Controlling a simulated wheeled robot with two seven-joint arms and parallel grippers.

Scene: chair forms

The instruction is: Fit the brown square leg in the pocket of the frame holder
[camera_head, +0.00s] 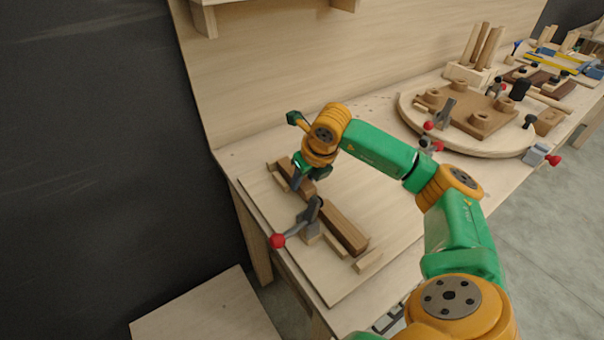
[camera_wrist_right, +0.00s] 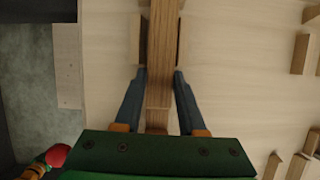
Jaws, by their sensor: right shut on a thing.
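The brown square leg (camera_head: 344,231) lies lengthwise along the pale board of the frame holder (camera_head: 330,285). Small wooden blocks stand at its ends and sides. A grey toggle clamp with a red knob (camera_head: 278,241) stands beside the leg and hides its middle in the head view. My right gripper (camera_head: 303,178) is over the leg's far part. In the right wrist view, its two fingers (camera_wrist_right: 160,78) are shut on the leg (camera_wrist_right: 161,45), one on each side. Whether the leg is fully seated cannot be told. My left gripper is not in view.
A round wooden board (camera_head: 500,145) with clamps and brown fixtures stands to the right on the same bench. Behind it is a block with upright sticks (camera_head: 475,70). A wooden back panel (camera_head: 270,80) rises behind the bench. The holder board is bare near its front edge.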

